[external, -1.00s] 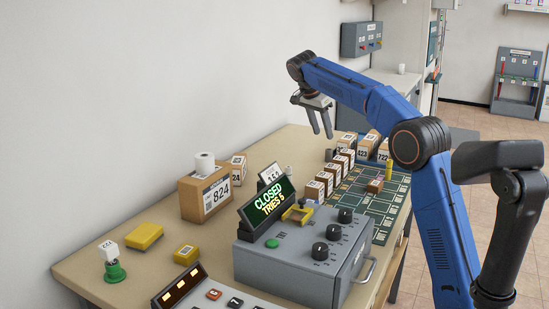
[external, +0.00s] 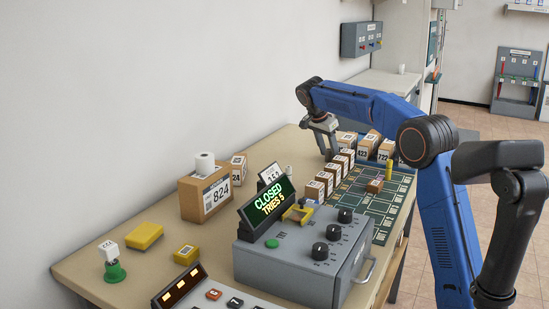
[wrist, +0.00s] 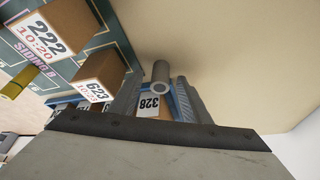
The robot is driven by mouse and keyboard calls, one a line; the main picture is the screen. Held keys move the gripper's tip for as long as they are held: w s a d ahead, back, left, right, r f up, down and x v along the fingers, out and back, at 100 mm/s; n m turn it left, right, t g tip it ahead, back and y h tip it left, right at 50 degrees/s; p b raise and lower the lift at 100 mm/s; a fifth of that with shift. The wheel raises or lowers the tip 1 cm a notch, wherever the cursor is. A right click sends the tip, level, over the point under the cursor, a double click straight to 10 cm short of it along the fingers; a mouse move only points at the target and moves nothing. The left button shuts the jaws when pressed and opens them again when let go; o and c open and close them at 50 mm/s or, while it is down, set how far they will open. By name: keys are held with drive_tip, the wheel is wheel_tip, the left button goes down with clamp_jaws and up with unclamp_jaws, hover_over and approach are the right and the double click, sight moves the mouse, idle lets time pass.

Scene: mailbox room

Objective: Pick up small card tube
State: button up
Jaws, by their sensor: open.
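A small grey tube (wrist: 160,74) with an open round end shows in the wrist view. It appears between the fingers of my gripper (wrist: 160,88), in front of a box labelled 328 (wrist: 150,104). The jaws are open; I cannot tell whether either finger touches the tube. In the external view my gripper (external: 331,155) points down at the back of the table, just left of the row of small boxes. I cannot make out the tube there.
Small brown boxes (external: 328,181) stand beside my gripper on the green board (external: 378,207). A yellow cylinder (external: 389,170) stands on the board. The grey control box (external: 300,252) is nearer the front. Bare table lies left of my gripper.

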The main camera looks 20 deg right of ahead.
drive_tip(key=shift+c, duration=0.3)
clamp_jaws()
drive_tip(key=shift+r, duration=0.15)
